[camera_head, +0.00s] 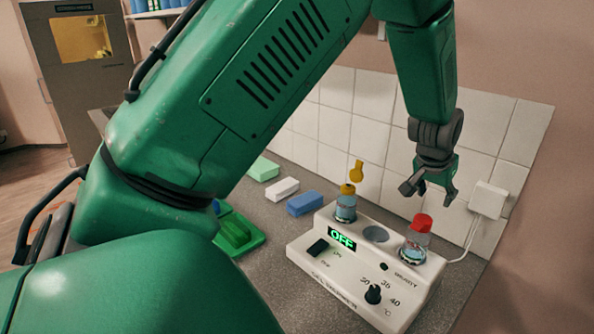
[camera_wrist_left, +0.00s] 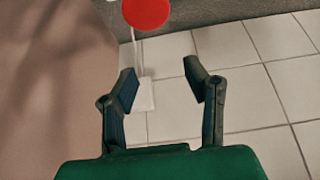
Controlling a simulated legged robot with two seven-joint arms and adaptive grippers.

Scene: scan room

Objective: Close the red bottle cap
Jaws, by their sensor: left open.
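The red cap (camera_head: 422,222) sits on top of a clear bottle (camera_head: 413,246) that stands in the right well of a white heater device (camera_head: 400,297). The cap also shows as a red disc (camera_wrist_left: 146,13) at the top edge of the left wrist view. I cannot tell whether the cap is fully seated. My left gripper (camera_head: 429,194) is open and empty, above the red cap and apart from it. Its two spread fingers (camera_wrist_left: 160,85) show in the left wrist view with nothing between them. My right gripper is not in view.
A bottle with a yellow cap (camera_head: 348,189) stands in the device's left well; the middle well (camera_head: 376,234) is empty. Blue (camera_head: 305,203), white and green blocks lie left on the grey counter. A tiled wall (camera_head: 340,130) and a white socket box (camera_head: 488,199) are close behind.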

